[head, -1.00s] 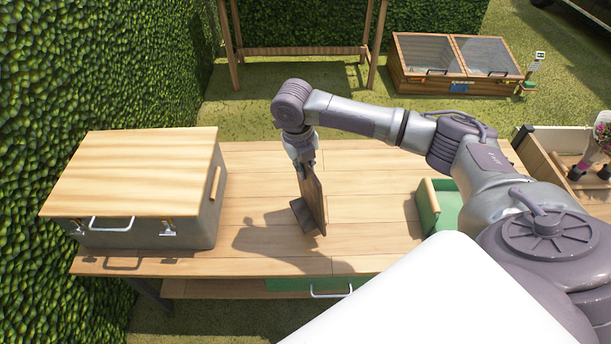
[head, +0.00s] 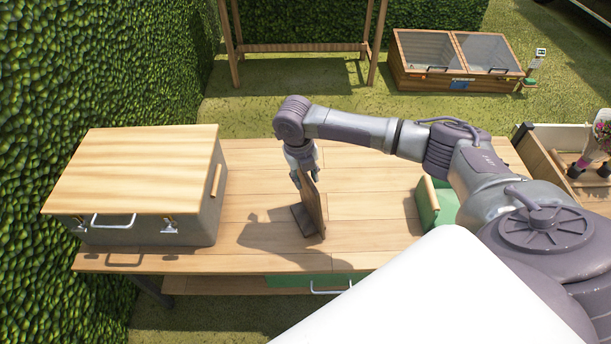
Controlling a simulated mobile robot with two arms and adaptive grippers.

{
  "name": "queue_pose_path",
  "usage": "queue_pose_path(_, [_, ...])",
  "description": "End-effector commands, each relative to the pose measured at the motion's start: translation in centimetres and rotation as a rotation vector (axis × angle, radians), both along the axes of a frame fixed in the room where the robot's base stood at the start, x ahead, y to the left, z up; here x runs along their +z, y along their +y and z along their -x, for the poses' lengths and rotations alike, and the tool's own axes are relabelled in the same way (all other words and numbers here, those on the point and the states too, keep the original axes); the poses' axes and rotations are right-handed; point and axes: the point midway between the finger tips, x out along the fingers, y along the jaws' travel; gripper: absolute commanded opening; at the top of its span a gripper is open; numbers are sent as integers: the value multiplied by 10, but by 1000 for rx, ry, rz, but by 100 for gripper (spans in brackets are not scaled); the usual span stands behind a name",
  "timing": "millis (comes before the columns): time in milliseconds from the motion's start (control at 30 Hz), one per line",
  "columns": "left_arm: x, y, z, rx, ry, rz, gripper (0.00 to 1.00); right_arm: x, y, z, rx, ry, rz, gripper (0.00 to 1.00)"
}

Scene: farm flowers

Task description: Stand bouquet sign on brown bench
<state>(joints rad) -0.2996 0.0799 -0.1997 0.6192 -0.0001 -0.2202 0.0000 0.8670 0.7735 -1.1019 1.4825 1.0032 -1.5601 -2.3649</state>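The bouquet sign (head: 314,212), a dark brown board with a foot at its base, stands upright on the brown bench (head: 370,200). It is seen nearly edge-on, so its face is hidden. My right gripper (head: 307,182) is at the top of the sign, pointing down. Its fingers look spread apart, with one on each side of the sign's upper edge. Whether a finger still touches the sign is hard to tell. My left gripper is out of view.
A grey box with a wooden lid (head: 140,172) stands at the bench's left end. A green box (head: 430,203) is to the right, partly behind my arm. A planter crate (head: 540,155) stands at far right. Bare bench surrounds the sign.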

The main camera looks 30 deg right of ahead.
Motion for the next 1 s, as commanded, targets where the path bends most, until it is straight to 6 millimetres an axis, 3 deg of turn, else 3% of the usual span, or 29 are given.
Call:
queue_pose_path(267, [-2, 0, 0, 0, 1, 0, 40, 11, 1, -1, 0, -2, -1, 37])
queue_pose_path(700, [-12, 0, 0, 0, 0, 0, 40, 96, 12, -3, 1, -4, 0, 37])
queue_pose_path(1000, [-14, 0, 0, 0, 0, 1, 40, 121, 15, -3, -1, 0, 0, 37])
